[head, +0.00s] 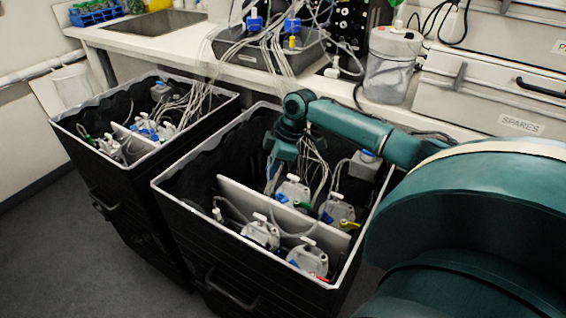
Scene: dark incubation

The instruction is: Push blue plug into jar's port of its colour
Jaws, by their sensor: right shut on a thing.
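My right gripper (274,180) reaches down into the front black bin, above its left rear part. It is shut on the blue plug, which is small and mostly hidden at the fingertips. Close below is a white-lidded jar (293,189) with a blue port (281,197) and a green fitting (303,206) at its base. I cannot tell whether the plug touches the port. Another jar (339,210) has blue and yellow fittings, and a front jar (308,261) has blue and red ones. My left gripper is not in view.
The front bin (168,192) has a white divider (237,192) and hanging tubes around my gripper. A second bin (72,133) with similar jars stands at left. The bench behind carries a grey tray (240,52) and a clear canister (388,72).

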